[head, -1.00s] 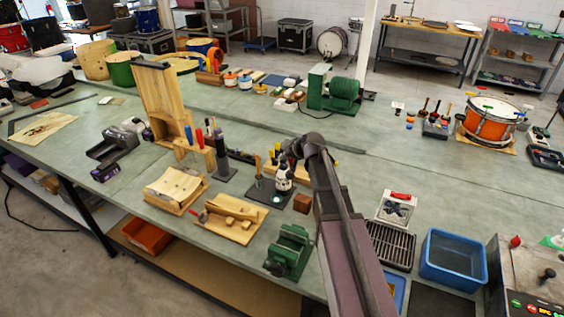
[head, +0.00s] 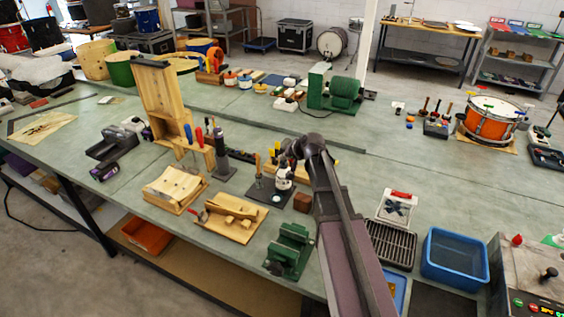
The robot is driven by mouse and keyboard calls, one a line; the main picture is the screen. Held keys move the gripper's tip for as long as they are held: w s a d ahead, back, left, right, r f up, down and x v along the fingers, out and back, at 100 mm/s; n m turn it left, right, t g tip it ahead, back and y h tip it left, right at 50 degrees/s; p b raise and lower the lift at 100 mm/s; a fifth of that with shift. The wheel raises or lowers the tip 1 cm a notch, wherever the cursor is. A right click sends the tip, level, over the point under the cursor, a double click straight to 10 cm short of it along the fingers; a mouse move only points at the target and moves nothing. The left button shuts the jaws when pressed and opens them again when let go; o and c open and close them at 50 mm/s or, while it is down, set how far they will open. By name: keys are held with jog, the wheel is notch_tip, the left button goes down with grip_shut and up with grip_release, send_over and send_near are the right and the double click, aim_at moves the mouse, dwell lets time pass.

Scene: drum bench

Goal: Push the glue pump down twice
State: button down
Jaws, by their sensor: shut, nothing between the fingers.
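The glue pump appears to be the small white bottle (head: 284,182) with a dark top, upright on a dark square mat (head: 258,190) near the middle of the bench. My gripper (head: 285,163) is shut and empty, directly at the top of the bottle. It covers the pump head, so I cannot tell whether they touch or how far the pump is pressed.
A brown block (head: 302,202) stands just right of the bottle. A green vise (head: 289,250) and a wooden tray (head: 228,222) are in front. A tool block (head: 198,155) stands to the left. A blue bin (head: 454,258) is at right.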

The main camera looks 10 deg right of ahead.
jog(key=shift+r, duration=0.1)
dwell(0.4)
jog(key=shift+r+p, duration=0.3)
jog(key=shift+p, duration=0.2)
jog(key=shift+r, duration=0.1)
notch_tip(320, 180, up, 6)
jog(key=p, duration=0.6)
jog(key=shift+w, duration=0.1)
dwell(0.8)
jog(key=s+f+n+g+h, duration=0.1)
jog(key=s+f+g, duration=0.1)
jog(key=s, duration=0.7)
jog(key=s+f+n+g+h, duration=0.1)
jog(key=s+f+g+h, duration=0.1)
jog(key=s, duration=0.8)
jog(key=s+f+n+g+h, duration=0.1)
jog(key=s+f+g, duration=0.1)
jog(key=s, duration=0.7)
jog(key=shift+s+a+g, duration=0.1)
jog(key=shift+s+g, duration=0.1)
jog(key=shift+g, duration=0.7)
jog(key=shift+s+h, duration=0.2)
jog(key=shift+h, duration=0.1)
